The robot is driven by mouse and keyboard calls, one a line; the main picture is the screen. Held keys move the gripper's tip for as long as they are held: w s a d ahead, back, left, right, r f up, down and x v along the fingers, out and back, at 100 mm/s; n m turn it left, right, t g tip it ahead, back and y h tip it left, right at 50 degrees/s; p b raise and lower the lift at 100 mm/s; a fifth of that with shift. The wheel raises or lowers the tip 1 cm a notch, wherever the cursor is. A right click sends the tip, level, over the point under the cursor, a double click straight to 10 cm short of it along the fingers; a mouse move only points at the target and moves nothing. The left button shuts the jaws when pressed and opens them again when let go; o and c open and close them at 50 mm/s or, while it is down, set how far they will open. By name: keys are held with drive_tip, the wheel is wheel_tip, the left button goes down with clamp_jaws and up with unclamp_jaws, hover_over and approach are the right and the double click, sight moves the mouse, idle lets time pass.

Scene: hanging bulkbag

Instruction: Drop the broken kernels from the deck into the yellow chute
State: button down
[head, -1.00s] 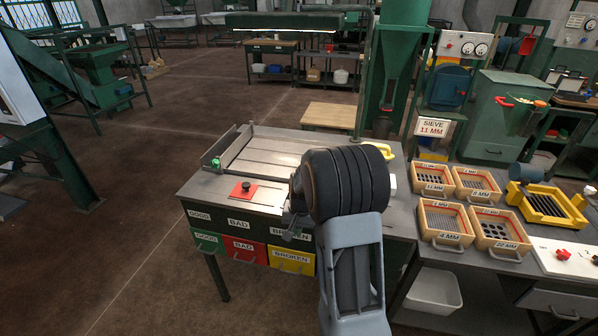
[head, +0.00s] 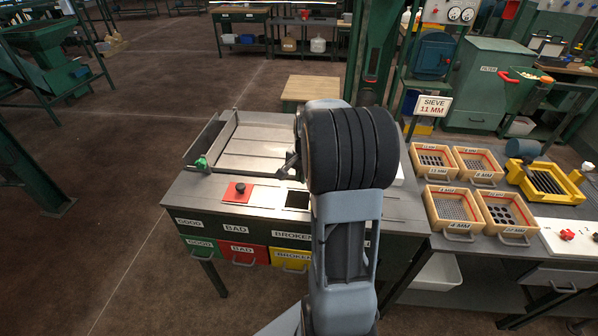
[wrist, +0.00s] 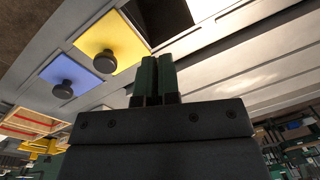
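The deck (head: 262,140) is a pale grey metal tray with raised rims on the workbench; no kernels can be made out on it. A dark square opening (head: 297,200) lies in the bench top above the "BROKEN" label; it also shows in the wrist view (wrist: 160,10). A yellow plate with a black knob (wrist: 115,42) lies beside the opening in the wrist view, with a blue plate (wrist: 70,82) beyond it. My gripper (head: 287,167) is over the deck's near right part, partly hidden by my arm. In the wrist view its green fingers (wrist: 157,64) are together, with nothing visible between them.
A red plate with a black knob (head: 239,191) lies left of the opening. A green-handled part (head: 201,163) is at the deck's near left corner. Wooden sieves (head: 453,210) and a yellow frame (head: 545,184) stand on the right bench. My arm hides the bench's right part.

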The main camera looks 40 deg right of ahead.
wheel_tip(320, 180, down, 6)
drive_tip(key=b, duration=0.4)
drive_tip(key=shift+s+d+r, duration=0.1)
drive_tip(key=shift+r, duration=0.05)
drive_tip(key=c, duration=1.8)
unclamp_jaws()
drive_tip(key=o, duration=0.5)
drive_tip(key=shift+o, duration=0.2)
wheel_tip(320, 180, up, 14)
drive_tip(key=s, duration=0.1)
drive_tip(key=shift+d, duration=0.35)
